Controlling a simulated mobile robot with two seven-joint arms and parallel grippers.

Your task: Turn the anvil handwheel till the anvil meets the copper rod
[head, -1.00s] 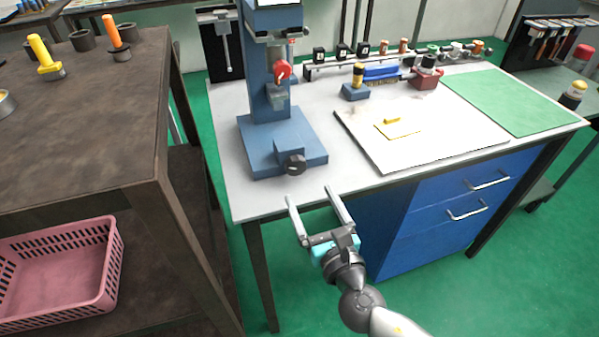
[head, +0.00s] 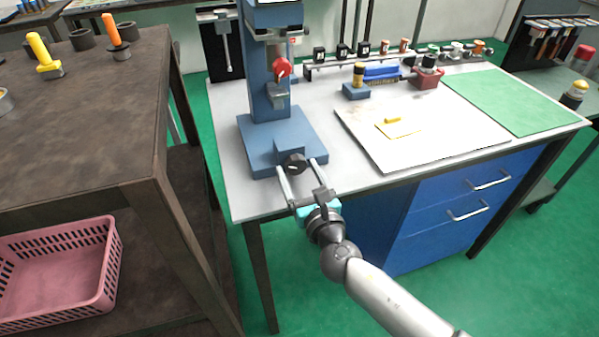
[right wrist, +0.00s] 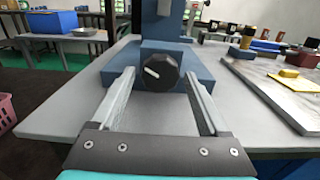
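The black handwheel knob (head: 295,163) with a white mark sits on the front of a small blue block at the foot of the blue press (head: 268,85). It also shows in the right wrist view (right wrist: 158,72), facing me. My right gripper (head: 301,168) is open, with one finger on each side of the knob. In the right wrist view the fingertips are apart from the knob's sides, with gaps visible. A red part (head: 282,69) and a grey block show on the press column. I cannot make out the copper rod or the anvil clearly. My left gripper is not in view.
The press stands on a light bench (head: 245,200). To its right are a pale board (head: 450,150) with a yellow piece, a small blue block (head: 356,91) and a green mat (head: 515,100). A dark shelf with a pink basket (head: 60,265) is at left.

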